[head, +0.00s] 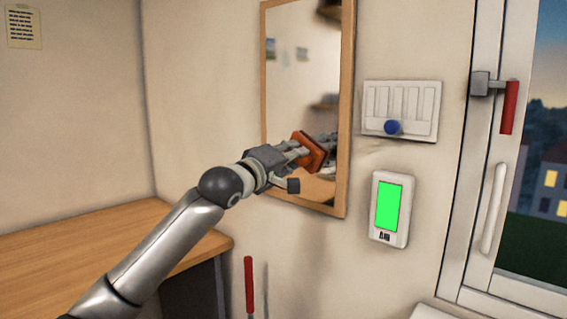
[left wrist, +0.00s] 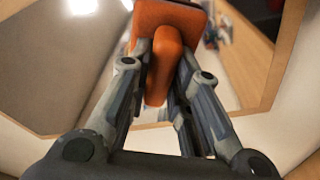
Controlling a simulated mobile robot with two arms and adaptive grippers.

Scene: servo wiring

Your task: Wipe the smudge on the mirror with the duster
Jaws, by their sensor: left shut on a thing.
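The mirror (head: 300,70) hangs on the wall in a wooden frame; its glass also shows in the left wrist view (left wrist: 95,70). My left gripper (head: 298,150) is shut on the orange duster (head: 310,150). The duster's handle (left wrist: 165,65) lies between the fingers in the left wrist view, with its wider head beyond them. The duster is at the lower part of the mirror; whether it touches the glass I cannot tell. No smudge can be made out on the visible glass. My right gripper is not in view.
A window with a red handle (head: 509,107) is far right. A wooden desk (head: 90,245) stands left, and a red-handled object (head: 249,285) is below.

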